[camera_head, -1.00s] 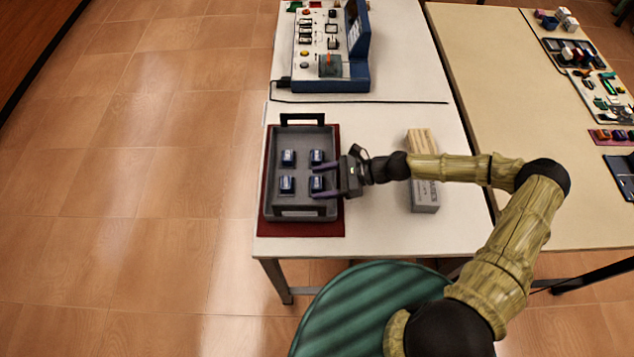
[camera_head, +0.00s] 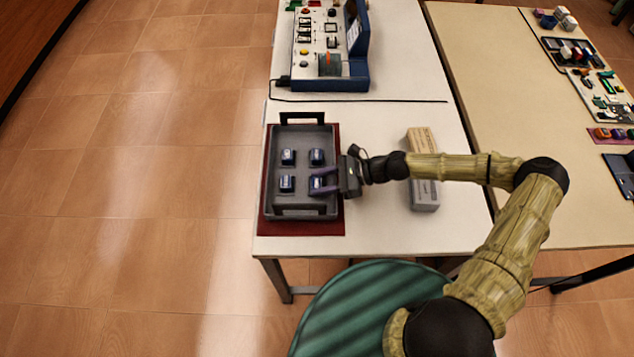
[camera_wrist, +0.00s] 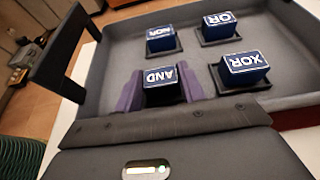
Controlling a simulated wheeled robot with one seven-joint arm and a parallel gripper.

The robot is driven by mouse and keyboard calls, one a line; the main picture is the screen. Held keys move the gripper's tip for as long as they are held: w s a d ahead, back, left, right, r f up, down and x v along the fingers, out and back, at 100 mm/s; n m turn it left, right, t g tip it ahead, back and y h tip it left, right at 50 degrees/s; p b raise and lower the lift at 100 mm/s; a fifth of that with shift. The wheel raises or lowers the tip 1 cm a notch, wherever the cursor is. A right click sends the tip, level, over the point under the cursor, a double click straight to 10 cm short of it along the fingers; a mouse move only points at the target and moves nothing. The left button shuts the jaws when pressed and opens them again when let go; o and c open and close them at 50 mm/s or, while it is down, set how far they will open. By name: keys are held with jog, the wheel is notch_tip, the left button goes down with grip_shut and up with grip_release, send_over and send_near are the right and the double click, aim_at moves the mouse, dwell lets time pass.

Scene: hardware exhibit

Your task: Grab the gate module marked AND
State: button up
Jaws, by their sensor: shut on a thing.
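The AND gate module (camera_wrist: 160,78) is a small blue block with white lettering on a dark base. In the head view it is the near right block (camera_head: 316,183) in the grey tray (camera_head: 303,211). My gripper (camera_head: 323,182) reaches in from the right. Its purple fingers (camera_wrist: 161,92) are shut on the AND module, one on each side. The module still sits at the tray floor, and I cannot tell any lift. The lower part of the module is partly hidden by the gripper body in the wrist view.
The NOR module (camera_wrist: 160,39), OR module (camera_wrist: 219,27) and XOR module (camera_wrist: 245,66) stand close by in the tray. The tray has raised handles and lies on a red mat (camera_head: 266,227). A long box (camera_head: 424,194) lies under my arm. A blue-framed device (camera_head: 330,82) stands farther back.

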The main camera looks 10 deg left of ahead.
jog(key=shift+w+d+f, duration=0.35)
jog(key=shift+w+f, duration=0.05)
jog(key=shift+r, duration=0.25)
notch_tip(320, 180, up, 10)
jog(key=shift+a+f+b, duration=0.15)
jog(key=shift+f+b, duration=0.05)
jog(key=shift+b, duration=0.2)
